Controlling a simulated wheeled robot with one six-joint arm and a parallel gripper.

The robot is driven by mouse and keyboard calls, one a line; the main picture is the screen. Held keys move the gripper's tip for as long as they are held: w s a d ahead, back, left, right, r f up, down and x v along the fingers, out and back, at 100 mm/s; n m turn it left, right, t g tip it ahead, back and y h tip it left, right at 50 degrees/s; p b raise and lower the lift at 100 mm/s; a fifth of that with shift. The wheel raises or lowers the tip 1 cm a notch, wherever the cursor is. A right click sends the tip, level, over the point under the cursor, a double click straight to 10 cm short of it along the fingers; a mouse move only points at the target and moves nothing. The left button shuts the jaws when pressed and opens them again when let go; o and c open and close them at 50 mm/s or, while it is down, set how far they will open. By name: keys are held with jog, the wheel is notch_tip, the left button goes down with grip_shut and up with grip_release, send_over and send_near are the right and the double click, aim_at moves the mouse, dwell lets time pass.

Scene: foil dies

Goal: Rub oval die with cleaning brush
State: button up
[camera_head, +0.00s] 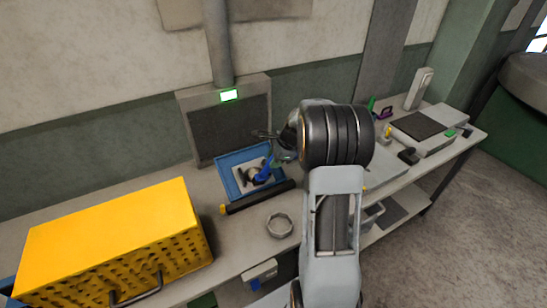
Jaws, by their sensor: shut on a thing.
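My gripper (272,157) is over the right part of a blue tray (229,160) on the workbench. It is shut on what looks like the cleaning brush (265,172), a blue-handled thing that slants down into the tray. A small dark piece (247,176) lies on a pale pad in the tray, just left of the brush. It may be the oval die, but its shape is too small to tell. I cannot tell whether the brush touches it. My arm hides the bench to the right of the tray.
A grey panelled unit (230,122) with a green display stands behind the tray. A black bar (258,197) and a metal ring (279,225) lie in front. A yellow perforated box (115,240) fills the left. Small tools and a dark pad (418,126) are at right.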

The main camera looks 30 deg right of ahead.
jog(key=shift+r, duration=0.15)
jog(key=s+r+p, duration=0.2)
jog(key=r, duration=0.1)
jog(key=s+r+p, duration=0.1)
jog(key=r, duration=0.1)
jog(key=shift+r+p, duration=0.1)
jog(key=shift+p, duration=0.2)
dwell(0.5)
jog(key=r, duration=0.1)
jog(key=s+r, duration=0.1)
jog(key=shift+s+r+p, duration=0.15)
jog(key=shift+r+p, duration=0.15)
jog(key=shift+p, duration=0.05)
dwell(0.4)
